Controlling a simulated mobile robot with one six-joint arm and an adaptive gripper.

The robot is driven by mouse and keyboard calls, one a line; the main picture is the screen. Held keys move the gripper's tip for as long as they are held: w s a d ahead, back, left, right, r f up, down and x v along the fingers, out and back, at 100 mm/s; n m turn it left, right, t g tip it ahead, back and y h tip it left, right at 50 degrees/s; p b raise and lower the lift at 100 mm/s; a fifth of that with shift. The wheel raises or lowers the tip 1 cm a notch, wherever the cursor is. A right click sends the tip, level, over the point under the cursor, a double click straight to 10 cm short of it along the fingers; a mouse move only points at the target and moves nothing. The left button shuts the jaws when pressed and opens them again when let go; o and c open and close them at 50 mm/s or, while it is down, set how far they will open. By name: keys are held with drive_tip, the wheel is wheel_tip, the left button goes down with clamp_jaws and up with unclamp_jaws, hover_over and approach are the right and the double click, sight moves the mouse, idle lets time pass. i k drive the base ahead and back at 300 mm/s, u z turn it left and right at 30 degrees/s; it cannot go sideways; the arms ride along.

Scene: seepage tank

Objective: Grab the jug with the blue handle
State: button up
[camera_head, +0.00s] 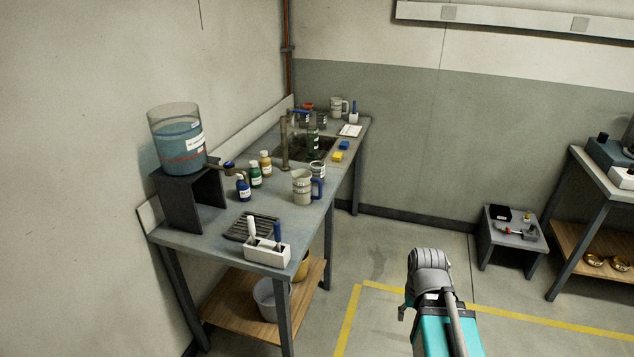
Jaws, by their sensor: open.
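The jug with the blue handle (302,188) stands upright on the grey workbench (222,238), near its front edge. Its body is pale grey with dark marks, and the handle faces right. A similar jug with a pale handle (337,107) stands at the far end of the bench. My arm shows at the lower right, over the floor and well apart from the bench. Only a small dark part of my gripper (403,312) shows beside the arm; the rest is hidden. The gripper is open and away from the jug.
A white holder (267,251) is at the front corner. A water tank (178,138) stands on a dark stand. The floor between arm and bench looks clear.

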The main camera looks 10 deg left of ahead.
sight(302, 180)
drive_tip(key=z, duration=0.1)
drive_tip(key=i, duration=1.2)
drive_tip(key=z, duration=0.15)
